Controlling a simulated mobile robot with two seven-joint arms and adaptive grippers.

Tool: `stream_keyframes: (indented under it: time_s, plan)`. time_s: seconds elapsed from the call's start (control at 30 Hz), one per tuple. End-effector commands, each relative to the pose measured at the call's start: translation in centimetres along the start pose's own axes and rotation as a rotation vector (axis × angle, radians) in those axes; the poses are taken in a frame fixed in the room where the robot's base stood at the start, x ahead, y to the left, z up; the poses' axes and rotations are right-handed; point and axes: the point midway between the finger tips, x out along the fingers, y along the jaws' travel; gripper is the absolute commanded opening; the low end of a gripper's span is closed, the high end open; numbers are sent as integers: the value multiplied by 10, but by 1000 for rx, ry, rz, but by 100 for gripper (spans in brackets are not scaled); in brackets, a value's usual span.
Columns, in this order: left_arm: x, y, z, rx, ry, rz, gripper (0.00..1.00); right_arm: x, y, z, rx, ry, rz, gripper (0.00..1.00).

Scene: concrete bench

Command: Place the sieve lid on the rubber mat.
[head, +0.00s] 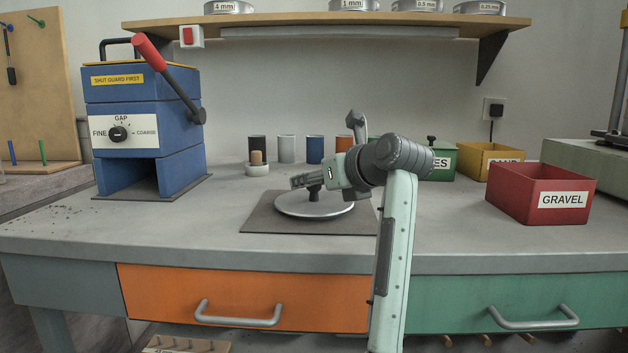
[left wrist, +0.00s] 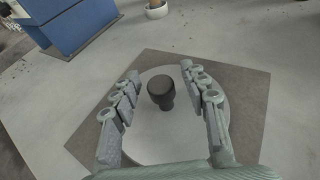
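The sieve lid (head: 296,207) is a pale round metal disc with a dark knob, lying flat on the dark grey rubber mat (head: 262,223). In the left wrist view, the lid (left wrist: 160,135) rests within the mat (left wrist: 248,88), and its black knob (left wrist: 160,92) stands up. My left gripper (head: 304,181) is at the knob, just above the disc. In the left wrist view, its fingers (left wrist: 160,74) are apart on either side of the knob, with gaps on both sides. My right gripper is not in view.
A blue crusher (head: 145,130) with a red-handled lever stands left. A small mortar (head: 257,167) and several dark and pale cylinders stand behind the mat. Green, yellow (head: 490,160) and red gravel (head: 540,190) bins stand right. A shelf (head: 330,25) with sieves hangs above. The front bench strip is clear.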

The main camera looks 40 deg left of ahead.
Motion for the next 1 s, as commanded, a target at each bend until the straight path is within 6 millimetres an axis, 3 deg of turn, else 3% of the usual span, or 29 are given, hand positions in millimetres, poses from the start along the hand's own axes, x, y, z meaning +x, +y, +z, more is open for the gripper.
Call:
stream_keyframes:
  time_s: [0.3,0.8,1.0]
  plan:
    - [-2,0,5,0,0,0,44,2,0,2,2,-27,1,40]
    - [-99,0,4,0,-1,-2,44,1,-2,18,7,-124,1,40]
    - [-118,0,3,0,-1,0,44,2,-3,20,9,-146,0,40]
